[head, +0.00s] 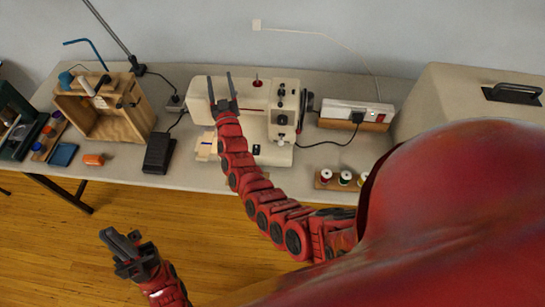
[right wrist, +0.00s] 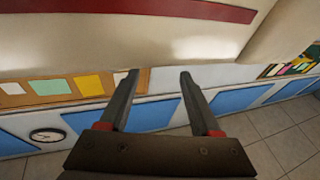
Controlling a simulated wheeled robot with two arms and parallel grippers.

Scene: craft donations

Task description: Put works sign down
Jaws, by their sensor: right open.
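I can pick out no works sign in either view. My right gripper (head: 222,92) is open and empty, with its fingers pointing away over the cream sewing machine (head: 258,128) on the table. In the right wrist view its two fingers (right wrist: 158,100) are spread apart with nothing between them. My left gripper (head: 121,241) is low at the left, over the wooden floor in front of the table. I cannot tell whether its fingers are apart or together, and I see nothing held in it.
The long table (head: 205,178) holds a wooden crate (head: 134,122), a black pedal (head: 158,154), a power strip (head: 350,112), thread spools (head: 345,178) and a large cream case (head: 440,95). My red body hides the lower right. The right wrist view shows a wall clock (right wrist: 47,135).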

